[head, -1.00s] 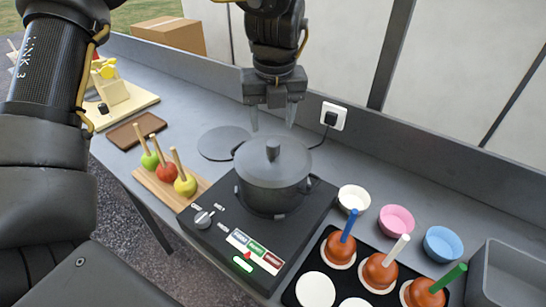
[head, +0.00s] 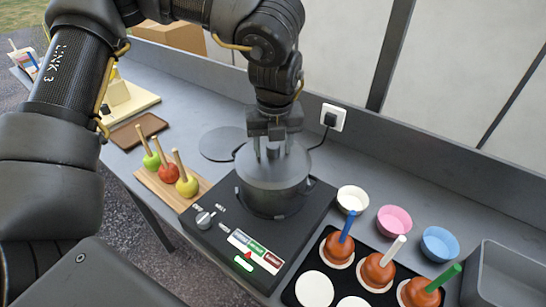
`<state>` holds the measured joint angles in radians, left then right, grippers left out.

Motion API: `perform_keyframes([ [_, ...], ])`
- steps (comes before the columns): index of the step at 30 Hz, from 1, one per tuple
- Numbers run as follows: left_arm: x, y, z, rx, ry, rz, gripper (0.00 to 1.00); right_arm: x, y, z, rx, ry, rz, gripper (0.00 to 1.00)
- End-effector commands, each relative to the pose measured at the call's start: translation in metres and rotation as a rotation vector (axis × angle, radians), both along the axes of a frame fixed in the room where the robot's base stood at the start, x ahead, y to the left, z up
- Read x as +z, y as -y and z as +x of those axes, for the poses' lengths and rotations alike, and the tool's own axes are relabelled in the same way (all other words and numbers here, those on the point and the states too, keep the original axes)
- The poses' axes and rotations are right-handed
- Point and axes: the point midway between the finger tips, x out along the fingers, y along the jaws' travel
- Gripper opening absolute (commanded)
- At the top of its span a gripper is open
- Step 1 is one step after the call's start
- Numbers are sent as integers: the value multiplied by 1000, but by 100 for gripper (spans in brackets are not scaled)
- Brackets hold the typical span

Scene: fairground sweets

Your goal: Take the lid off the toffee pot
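The toffee pot (head: 272,198) is a dark grey pot standing on the black hotplate. Its grey lid (head: 270,172) sits on top, with a knob (head: 272,151) in the middle. My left gripper (head: 273,152) points down from above, its two fingers on either side of the knob. The fingers look apart, with the knob between them; I see no clear contact. The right gripper is not in view.
A flat grey disc (head: 222,144) lies on the counter left of the pot. Apples on sticks stand on a wooden board (head: 157,187). A black tray (head: 327,268) holds toffee apples. Paper cups, including a pink one (head: 394,220), stand at right. A socket (head: 333,117) is on the wall.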

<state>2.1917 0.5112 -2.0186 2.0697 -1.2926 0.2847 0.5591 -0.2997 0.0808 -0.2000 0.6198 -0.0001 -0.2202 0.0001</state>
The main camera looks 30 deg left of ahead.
Motion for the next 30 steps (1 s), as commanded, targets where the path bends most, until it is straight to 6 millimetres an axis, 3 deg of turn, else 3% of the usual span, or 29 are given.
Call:
perform_keyframes([
  [1,0,0,0,0,0,0,46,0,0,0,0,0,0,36],
  [11,1,0,0,0,0,0,3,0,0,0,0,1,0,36],
  [22,6,0,1,1,2,-1,1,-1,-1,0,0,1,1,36],
  [28,31,1,1,0,5,-1,1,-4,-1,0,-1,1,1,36],
  [30,42,-2,-9,-2,3,-2,1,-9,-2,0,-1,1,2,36],
])
